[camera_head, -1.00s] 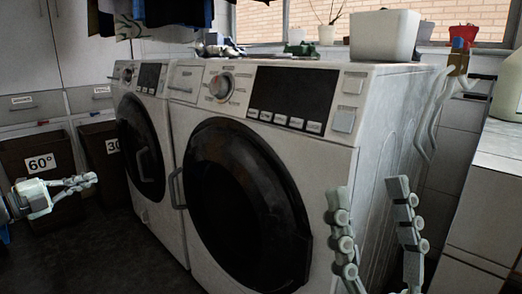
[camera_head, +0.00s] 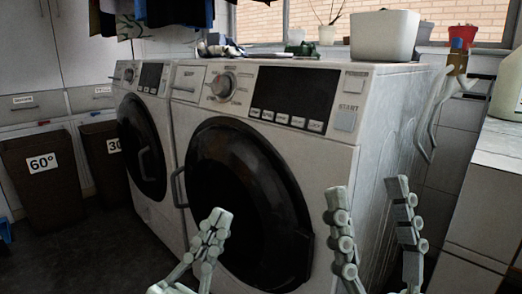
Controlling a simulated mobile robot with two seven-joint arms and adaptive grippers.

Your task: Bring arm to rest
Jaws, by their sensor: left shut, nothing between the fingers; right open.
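My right gripper (camera_head: 367,200) is at the lower right, in front of the nearer machine's right corner. Its two fingers point up and stand apart, open and empty. Both arms are mostly out of view below the bottom edge.
A second washing machine (camera_head: 180,222) stands to the left. Brown bins (camera_head: 45,180) are further left, with clear dark floor (camera_head: 85,250) in front. A white container (camera_head: 384,37) sits on the nearer machine. A counter (camera_head: 498,150) is at the right.

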